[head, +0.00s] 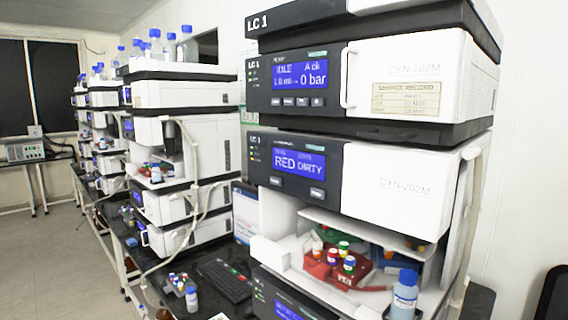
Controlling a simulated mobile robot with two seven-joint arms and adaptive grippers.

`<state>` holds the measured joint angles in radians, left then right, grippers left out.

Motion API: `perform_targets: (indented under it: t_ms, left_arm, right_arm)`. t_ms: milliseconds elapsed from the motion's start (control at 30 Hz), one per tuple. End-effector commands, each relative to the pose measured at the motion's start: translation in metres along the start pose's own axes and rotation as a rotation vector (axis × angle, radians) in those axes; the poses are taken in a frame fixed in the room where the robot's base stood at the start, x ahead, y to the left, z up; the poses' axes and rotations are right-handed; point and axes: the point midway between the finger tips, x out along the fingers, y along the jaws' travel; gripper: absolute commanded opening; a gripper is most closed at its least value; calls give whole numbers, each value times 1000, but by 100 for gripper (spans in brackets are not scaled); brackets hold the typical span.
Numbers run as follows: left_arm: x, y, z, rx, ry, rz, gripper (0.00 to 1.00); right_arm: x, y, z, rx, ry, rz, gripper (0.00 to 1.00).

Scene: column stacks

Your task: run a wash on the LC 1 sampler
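The LC 1 sampler (388,185) is the lower white module with a dark front panel in the near stack at the right. Its blue screen (299,165) reads "RED" and "DIRTY" in large letters; the small text above is too small to read. Two small keys sit under the screen, a left key (276,181) and a right key (317,193). Below, its open bay holds a red vial rack (322,271) with several coloured-cap vials (343,248). A blue-capped bottle (404,296) stands at the bay's right front. Neither of my grippers is in view.
Above the sampler, the LC 1 pump (408,75) shows "IDLE" and "0 bar". Left of the stack, a dark bench carries a black keyboard (222,279), loose vials (177,282) and a small bottle (192,299). Similar stacks (172,130) recede behind. Open floor (55,265) lies left.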

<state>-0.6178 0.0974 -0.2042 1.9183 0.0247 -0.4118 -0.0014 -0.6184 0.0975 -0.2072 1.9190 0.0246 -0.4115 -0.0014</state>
Motion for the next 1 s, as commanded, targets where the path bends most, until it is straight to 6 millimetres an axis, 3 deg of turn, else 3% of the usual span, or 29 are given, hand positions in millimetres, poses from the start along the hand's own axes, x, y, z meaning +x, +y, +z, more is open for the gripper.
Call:
perform_targets:
  t_ms: [33,333,1000]
  left_arm:
    - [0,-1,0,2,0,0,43]
    - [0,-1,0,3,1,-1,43]
    - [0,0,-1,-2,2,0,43]
  right_arm:
    - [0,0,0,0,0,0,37]
    - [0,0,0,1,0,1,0]
    - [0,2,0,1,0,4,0]
